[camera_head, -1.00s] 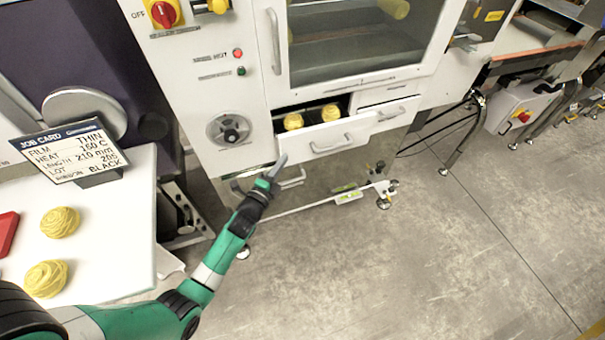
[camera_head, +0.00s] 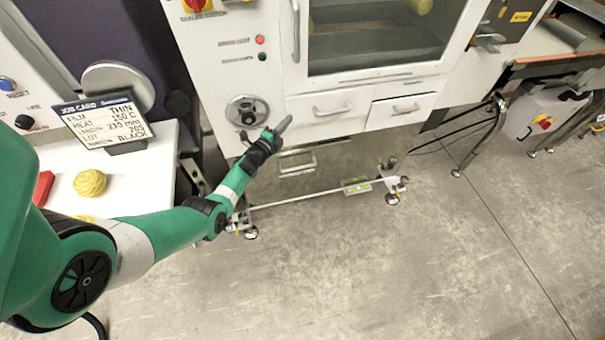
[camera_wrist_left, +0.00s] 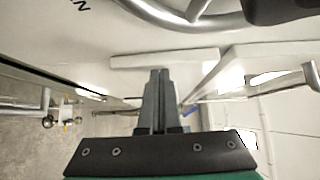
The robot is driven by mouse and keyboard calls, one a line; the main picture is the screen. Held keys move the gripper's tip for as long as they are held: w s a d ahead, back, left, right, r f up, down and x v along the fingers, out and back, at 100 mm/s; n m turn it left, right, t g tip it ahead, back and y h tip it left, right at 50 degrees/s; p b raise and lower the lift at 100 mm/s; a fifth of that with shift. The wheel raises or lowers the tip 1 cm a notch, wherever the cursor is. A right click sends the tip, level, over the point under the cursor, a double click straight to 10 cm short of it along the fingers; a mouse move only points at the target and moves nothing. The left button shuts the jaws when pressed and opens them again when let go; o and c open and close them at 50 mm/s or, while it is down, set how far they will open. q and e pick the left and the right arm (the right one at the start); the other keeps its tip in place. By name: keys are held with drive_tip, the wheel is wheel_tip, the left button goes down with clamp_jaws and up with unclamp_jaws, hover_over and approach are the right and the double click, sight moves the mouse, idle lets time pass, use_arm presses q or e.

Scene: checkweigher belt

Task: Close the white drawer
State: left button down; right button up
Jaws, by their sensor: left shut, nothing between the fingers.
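The white drawer (camera_head: 355,118), with a bar handle (camera_head: 332,110), is in the lower front of the white machine, below its glass door. Its front sits in or almost in line with the machine face; no opening shows above it and its inside is hidden. I cannot tell whether it is fully flush. My left gripper (camera_head: 284,124) is shut and empty, its fingertips by the drawer's lower left corner. Whether they touch it is unclear. The shut fingers also show in the left wrist view (camera_wrist_left: 158,80), pointing at white panels. My right gripper is not in view.
A lower handle (camera_head: 297,165) and a floor-level bar (camera_head: 315,195) are below. A white table (camera_head: 140,185) with a job card (camera_head: 103,118) and a yellow ball (camera_head: 90,182) stands left. Open floor lies in front.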

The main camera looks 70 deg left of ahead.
sight(292, 106)
use_arm(q)
drive_tip(key=shift+s+a+f, duration=0.1)
drive_tip(key=r+p, duration=0.4)
drive_tip(key=shift+s+d+r, duration=0.1)
drive_tip(key=shift+d+r, duration=0.15)
drive_tip(key=shift+r, duration=0.15)
drive_tip(key=s+d+r+p, duration=0.6)
drive_tip(key=d+r+p, duration=0.2)
drive_tip(key=d+p, duration=0.3)
drive_tip(key=shift+s+d+r, duration=0.2)
drive_tip(key=shift+s+d, duration=0.2)
